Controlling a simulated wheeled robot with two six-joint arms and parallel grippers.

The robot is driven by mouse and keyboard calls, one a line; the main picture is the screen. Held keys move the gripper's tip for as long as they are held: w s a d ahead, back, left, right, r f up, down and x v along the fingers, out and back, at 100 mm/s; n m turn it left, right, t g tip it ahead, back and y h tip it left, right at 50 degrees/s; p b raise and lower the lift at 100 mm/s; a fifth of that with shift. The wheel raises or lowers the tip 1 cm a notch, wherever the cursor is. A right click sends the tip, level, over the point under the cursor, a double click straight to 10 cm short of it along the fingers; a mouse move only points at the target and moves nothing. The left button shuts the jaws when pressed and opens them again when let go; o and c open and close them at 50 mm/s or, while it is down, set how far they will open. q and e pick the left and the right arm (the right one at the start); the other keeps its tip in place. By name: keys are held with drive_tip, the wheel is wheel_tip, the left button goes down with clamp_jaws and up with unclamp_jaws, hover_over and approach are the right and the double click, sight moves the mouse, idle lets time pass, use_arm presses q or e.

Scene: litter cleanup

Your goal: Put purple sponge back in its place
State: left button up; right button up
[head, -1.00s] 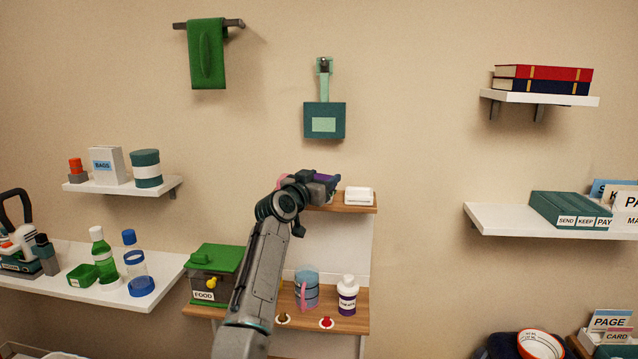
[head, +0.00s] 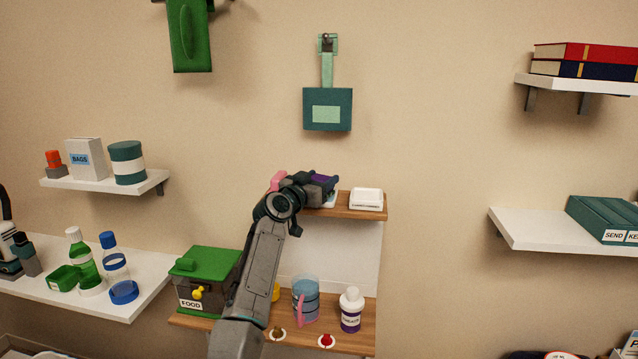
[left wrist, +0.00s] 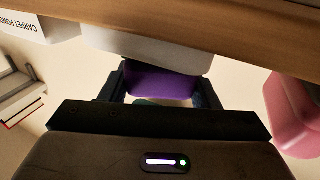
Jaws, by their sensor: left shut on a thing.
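My left gripper (head: 326,184) is shut on the purple sponge (head: 322,178), at the small upper wooden shelf (head: 345,213). In the left wrist view, which is upside down, the sponge (left wrist: 160,83) sits between the two fingers. A white dish-like thing (left wrist: 150,45) lies right by the sponge, on the shelf side; only a sliver of it shows beside the gripper in the head view. I cannot tell whether sponge and dish touch. My right gripper is not in view.
Below are a green-lidded food bin (head: 207,280), a blue cup (head: 306,297) and a white-capped bottle (head: 351,310). A teal dustpan-like thing (head: 327,108) hangs above.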

use_arm(q)
drive_tip(key=shift+w+d+f, duration=0.2)
drive_tip(key=shift+d+f, duration=0.05)
drive_tip(key=shift+s+a+f, duration=0.1)
drive_tip(key=shift+a+f, duration=0.05)
drive_tip(key=shift+a, duration=0.05)
drive_tip(key=o, duration=1)
drive_tip(key=shift+o, duration=0.8)
drive_tip(key=shift+d, duration=0.1)
